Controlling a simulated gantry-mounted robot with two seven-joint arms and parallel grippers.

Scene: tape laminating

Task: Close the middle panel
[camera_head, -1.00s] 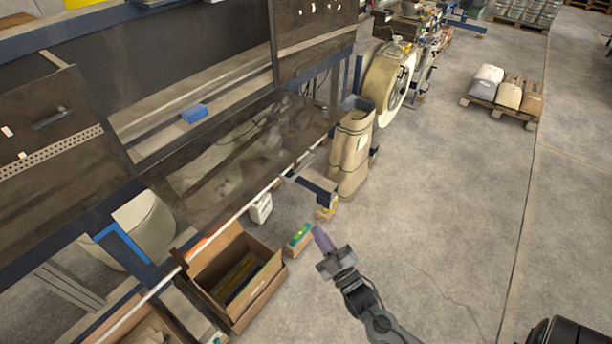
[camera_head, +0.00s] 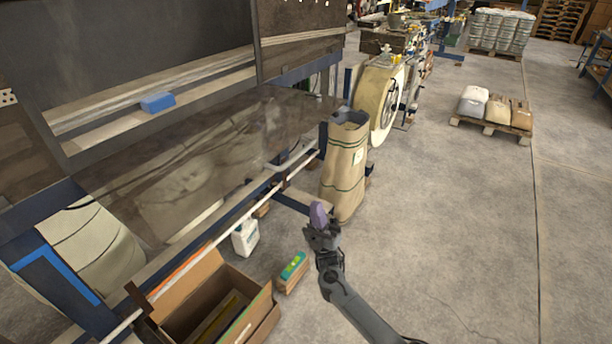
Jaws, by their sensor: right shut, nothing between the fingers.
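The middle panel (camera_head: 215,150) is a dark, see-through sheet on the machine at the left. It is folded down and outward below a long opening, so it stands open. My right gripper (camera_head: 318,214), with purplish fingertips, is shut and empty. It appears in front of the base of a tan sack, to the right of and below the panel's right end, apart from the panel. My left gripper is out of view.
A blue block (camera_head: 158,102) lies in the opening. The tall tan sack (camera_head: 345,165) stands by the panel's right end. An open cardboard box (camera_head: 262,327) and a small carton (camera_head: 292,272) sit below. Open floor (camera_head: 450,220) lies to the right.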

